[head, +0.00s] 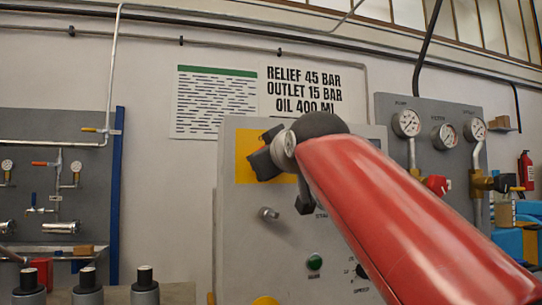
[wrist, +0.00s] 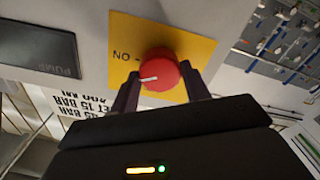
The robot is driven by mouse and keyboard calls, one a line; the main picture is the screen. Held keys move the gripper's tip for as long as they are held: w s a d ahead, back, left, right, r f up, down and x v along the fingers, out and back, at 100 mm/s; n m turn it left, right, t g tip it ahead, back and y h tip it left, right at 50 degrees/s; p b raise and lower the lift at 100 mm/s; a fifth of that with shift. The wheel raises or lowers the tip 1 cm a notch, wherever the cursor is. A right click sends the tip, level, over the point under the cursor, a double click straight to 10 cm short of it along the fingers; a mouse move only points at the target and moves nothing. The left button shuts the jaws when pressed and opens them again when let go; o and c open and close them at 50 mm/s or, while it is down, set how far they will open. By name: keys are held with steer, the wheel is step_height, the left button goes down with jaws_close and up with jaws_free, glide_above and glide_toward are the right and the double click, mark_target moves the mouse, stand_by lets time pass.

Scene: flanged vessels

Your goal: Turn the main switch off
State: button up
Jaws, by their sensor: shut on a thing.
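The main switch is a round red knob (wrist: 160,70) on a yellow plate (wrist: 197,47) in the wrist view. An upside-down "ON" label with a short tick is at its left. The knob's white mark points left and slightly down, a little below that tick. My gripper (wrist: 160,88) has one finger on each side of the knob and is shut on it. In the head view my gripper (head: 268,157) is in front of the yellow plate (head: 244,171) on the grey cabinet. The knob is hidden there.
The grey cabinet (head: 240,235) also bears a green button (head: 314,262), a metal knob (head: 269,213) and a yellow round part (head: 265,300). A gauge panel (head: 455,110) stands at right, a pipe panel (head: 95,175) at left. My red arm covers the cabinet's right side.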

steer(key=n, duration=0.6)
steer(key=shift+n+p, duration=0.3)
steer(key=shift+p, duration=0.05)
steer(key=n, duration=0.5)
steer(key=shift+n, duration=0.4)
steer(key=o, duration=1)
steer(key=shift+p, duration=0.3)
steer(key=shift+s, duration=0.1)
steer(key=b+v, duration=0.1)
steer(key=v, duration=0.6)
steer(key=shift+s+d+b, duration=0.1)
steer(key=shift+s+b, duration=0.2)
steer(key=shift+b, duration=0.05)
